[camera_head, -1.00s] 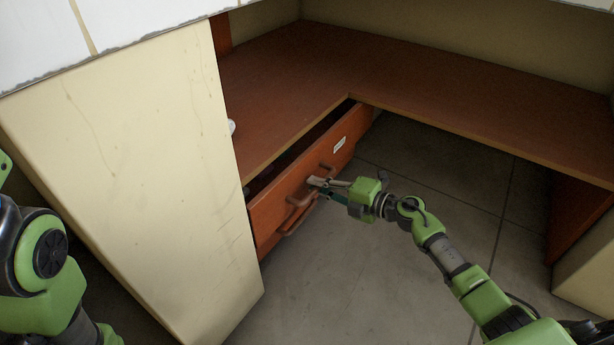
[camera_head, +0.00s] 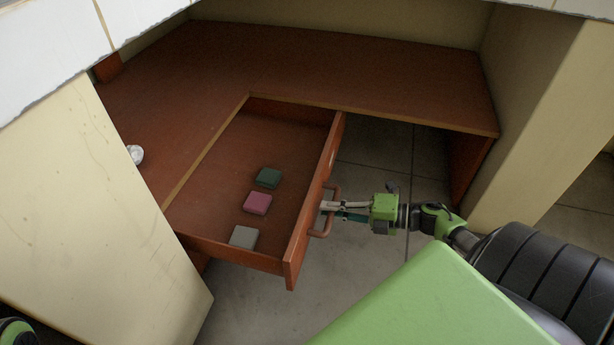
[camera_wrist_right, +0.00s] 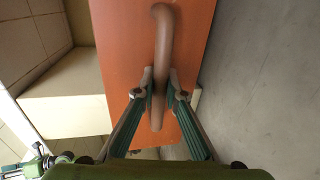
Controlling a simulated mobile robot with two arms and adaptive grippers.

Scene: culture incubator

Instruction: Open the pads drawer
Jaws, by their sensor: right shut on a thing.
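The wooden drawer (camera_head: 312,204) is pulled well out from under the brown desk in the head view. Inside it lie a green pad (camera_head: 268,178), a pink pad (camera_head: 257,203) and a grey pad (camera_head: 243,237) in a row. My right gripper (camera_head: 328,207) is shut on the drawer's curved handle (camera_head: 330,192). The handle (camera_wrist_right: 163,50) passes between the fingers (camera_wrist_right: 159,88) in the right wrist view, against the orange-brown drawer front (camera_wrist_right: 190,60). Only a green and black bit of my left arm shows at the lower left corner; its gripper is out of view.
The L-shaped brown desk top (camera_head: 330,70) spans the back. A cream panel (camera_head: 90,210) stands at the left and a cream pillar (camera_head: 540,110) at the right. A small white object (camera_head: 136,154) lies on the desk's left part. Tiled floor is free below the drawer.

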